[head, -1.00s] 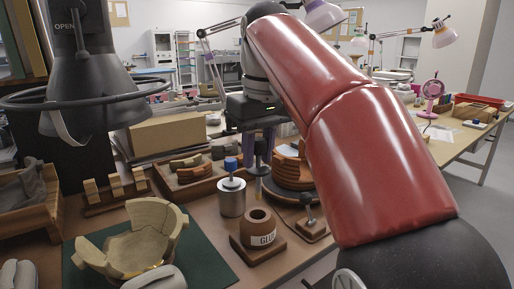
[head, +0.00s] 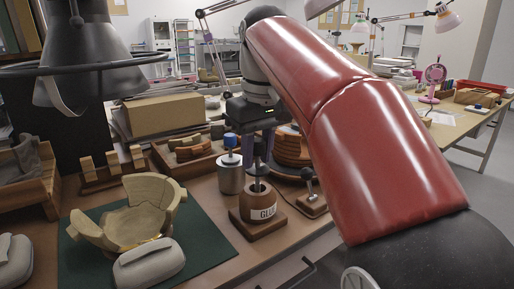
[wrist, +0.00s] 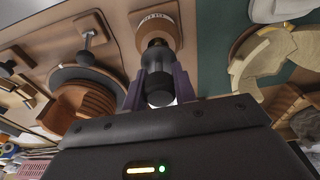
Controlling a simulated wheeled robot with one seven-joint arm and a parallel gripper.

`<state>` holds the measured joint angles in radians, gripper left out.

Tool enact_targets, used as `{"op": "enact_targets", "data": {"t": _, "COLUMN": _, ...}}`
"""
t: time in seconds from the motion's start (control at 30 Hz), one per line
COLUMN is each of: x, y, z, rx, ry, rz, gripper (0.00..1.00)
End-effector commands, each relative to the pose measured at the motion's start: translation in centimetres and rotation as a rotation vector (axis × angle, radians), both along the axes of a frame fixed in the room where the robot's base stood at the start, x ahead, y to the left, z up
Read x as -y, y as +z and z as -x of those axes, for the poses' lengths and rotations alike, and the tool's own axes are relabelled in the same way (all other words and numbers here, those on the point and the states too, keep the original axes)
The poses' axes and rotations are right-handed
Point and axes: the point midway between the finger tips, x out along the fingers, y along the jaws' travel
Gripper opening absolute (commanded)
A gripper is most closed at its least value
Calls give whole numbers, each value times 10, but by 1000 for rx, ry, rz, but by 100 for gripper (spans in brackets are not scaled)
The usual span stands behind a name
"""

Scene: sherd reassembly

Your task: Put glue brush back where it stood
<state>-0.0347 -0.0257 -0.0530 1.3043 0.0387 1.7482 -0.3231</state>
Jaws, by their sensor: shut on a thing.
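The glue pot (head: 258,214) is a brown jar with a white label, standing on a wooden base on the bench. My gripper (head: 259,152) is above it, shut on the dark handle of the glue brush (head: 257,169). The brush is upright, and its lower end meets the pot's mouth; how deep the bristles reach is hidden. In the wrist view the brush (wrist: 158,75) sits between the purple fingers, in line with the pot (wrist: 157,22).
A grey can with a blue top (head: 231,178) stands close left of the pot. A small stand with a knob (head: 311,203) is at right, before stacked orange sherds (head: 291,150). A partly assembled bowl (head: 135,222) rests on the green mat (head: 207,252).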

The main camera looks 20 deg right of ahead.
Motion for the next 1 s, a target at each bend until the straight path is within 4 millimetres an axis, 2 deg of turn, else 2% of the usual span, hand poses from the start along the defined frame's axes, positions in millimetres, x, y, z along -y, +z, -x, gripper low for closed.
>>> {"op": "enact_targets", "data": {"t": 0.43, "x": 0, "y": -26, "z": 0, "rx": 0, "ry": 0, "rz": 0, "gripper": 14}}
{"op": "enact_targets", "data": {"t": 1.0, "x": 0, "y": -31, "z": 0, "rx": 0, "ry": 0, "rz": 0, "gripper": 14}}
